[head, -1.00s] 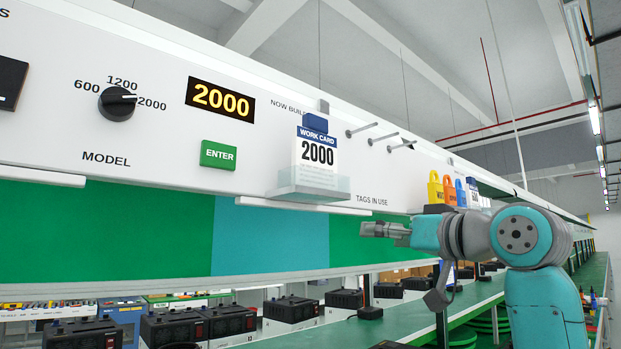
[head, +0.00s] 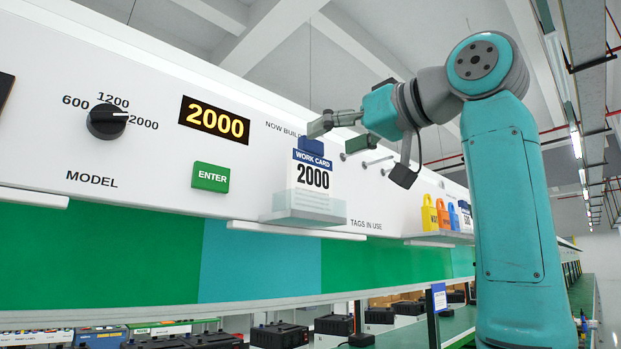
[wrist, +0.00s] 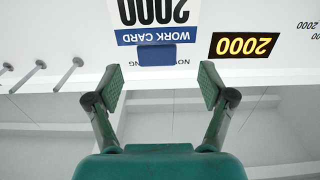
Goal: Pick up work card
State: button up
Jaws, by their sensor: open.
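The work card (head: 315,178) is white with a blue "WORK CARD" band and the number 2000. It stands upright in a clear holder (head: 300,215) on the white panel, with a blue tab (head: 311,146) on its top. My gripper (head: 318,128) is at the upper edge of the card, just above the tab in the head view. In the wrist view the card (wrist: 155,14) appears upside down, and its blue tab (wrist: 156,55) lies ahead, between the lines of the two open fingertips (wrist: 158,87). The gripper is empty and no contact with the tab shows.
Bare metal pegs (head: 372,163) stick out right of the card. Coloured tags (head: 430,213) sit on a ledge farther right. A model knob (head: 107,121), a 2000 display (head: 214,120) and a green ENTER button (head: 210,177) are on the panel to the left.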

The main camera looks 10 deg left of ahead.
aim_at(315, 146)
jog(key=x, duration=0.6)
jog(key=shift+w+r, duration=0.15)
jog(key=shift+w, duration=0.15)
grip_shut()
